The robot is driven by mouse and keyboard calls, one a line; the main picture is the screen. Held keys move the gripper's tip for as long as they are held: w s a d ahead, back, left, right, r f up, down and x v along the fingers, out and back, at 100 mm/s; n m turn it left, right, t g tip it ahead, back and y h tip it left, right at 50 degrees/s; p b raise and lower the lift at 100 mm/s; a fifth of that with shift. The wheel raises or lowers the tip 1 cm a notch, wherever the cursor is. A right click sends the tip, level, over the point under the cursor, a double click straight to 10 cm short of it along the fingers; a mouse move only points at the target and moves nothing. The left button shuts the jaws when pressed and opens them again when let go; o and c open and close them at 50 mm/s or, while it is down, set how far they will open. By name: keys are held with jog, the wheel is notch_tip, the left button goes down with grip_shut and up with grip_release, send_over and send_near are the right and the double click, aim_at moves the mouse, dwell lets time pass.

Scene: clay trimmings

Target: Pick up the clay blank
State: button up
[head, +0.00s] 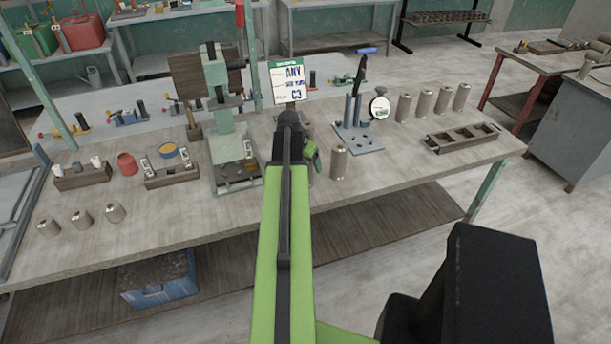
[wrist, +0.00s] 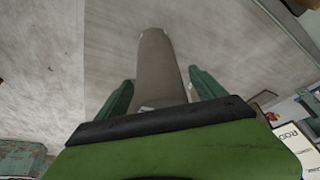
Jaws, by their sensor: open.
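In the wrist view a grey-brown clay blank (wrist: 155,60), a plain cylinder, lies between the two green fingers of my gripper (wrist: 162,78). The fingers are apart, with a visible gap on each side of the blank. In the head view my arm hides most of the gripper. One clay blank (head: 338,163) stands upright on the workbench just right of the arm. I cannot tell whether it is the blank in the wrist view. Several similar blanks (head: 425,104) stand at the right, and others (head: 80,221) at the front left.
The bench front right of the arm is clear.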

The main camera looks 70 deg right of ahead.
jog(key=shift+x, duration=0.85)
jog(key=shift+r, duration=0.15)
jog(key=shift+c, duration=0.6)
grip_shut()
